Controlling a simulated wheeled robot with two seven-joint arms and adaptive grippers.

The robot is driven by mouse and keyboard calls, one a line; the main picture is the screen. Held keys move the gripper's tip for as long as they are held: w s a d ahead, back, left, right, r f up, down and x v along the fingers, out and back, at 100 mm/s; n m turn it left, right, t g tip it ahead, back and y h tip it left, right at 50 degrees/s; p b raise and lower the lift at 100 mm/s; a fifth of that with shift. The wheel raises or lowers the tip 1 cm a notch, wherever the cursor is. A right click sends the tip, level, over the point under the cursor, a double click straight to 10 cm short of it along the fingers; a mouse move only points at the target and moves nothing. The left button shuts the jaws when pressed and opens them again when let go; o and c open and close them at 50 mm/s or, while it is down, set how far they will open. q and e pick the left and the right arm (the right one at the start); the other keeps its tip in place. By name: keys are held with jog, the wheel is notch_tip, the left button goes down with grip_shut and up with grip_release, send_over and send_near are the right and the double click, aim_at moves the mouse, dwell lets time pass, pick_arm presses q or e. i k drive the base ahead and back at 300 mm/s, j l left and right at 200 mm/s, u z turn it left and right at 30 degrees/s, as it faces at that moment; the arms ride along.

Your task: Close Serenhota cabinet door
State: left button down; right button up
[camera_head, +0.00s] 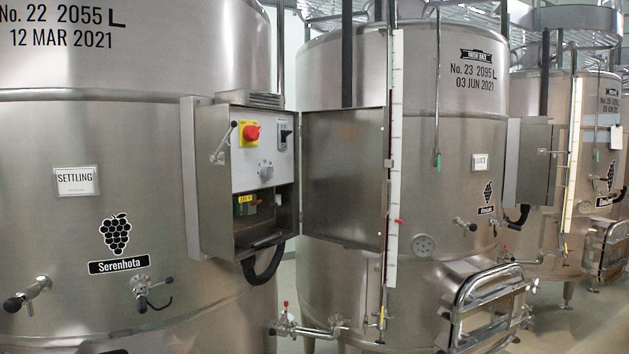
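The Serenhota cabinet (215,215) is a grey steel box on the right side of the vat labelled Serenhota (118,266). Its door (344,180) stands wide open, swung out to the right from the box's right edge. Inside show a white panel with a red knob on a yellow plate (251,133), a dark switch (285,138) and a lower recess with a green and yellow part (244,204). A small lever (222,143) sits at the box's left. Neither of my grippers is in view.
A black hose (263,270) loops below the cabinet. Vat No. 23 (440,190) stands behind the open door, with a white level gauge (394,160) by the door's right edge. Valves (150,291) stick out of the Serenhota vat. Floor shows at the lower right (575,320).

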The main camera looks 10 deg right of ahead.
aim_at(345, 162)
jog(key=l+u, duration=0.1)
jog(key=u, duration=0.35)
jog(key=i+l+u, duration=0.1)
jog(key=u, duration=0.35)
jog(key=l+u, duration=0.15)
jog(key=u, duration=0.3)
jog(key=l+u, duration=0.15)
jog(key=u, duration=0.3)
jog(key=l, duration=0.9)
jog(key=k+l, duration=0.15)
jog(key=l, duration=1.6)
jog(key=k+l, duration=0.1)
jog(key=l, duration=1.65)
jog(key=k+u, duration=0.05)
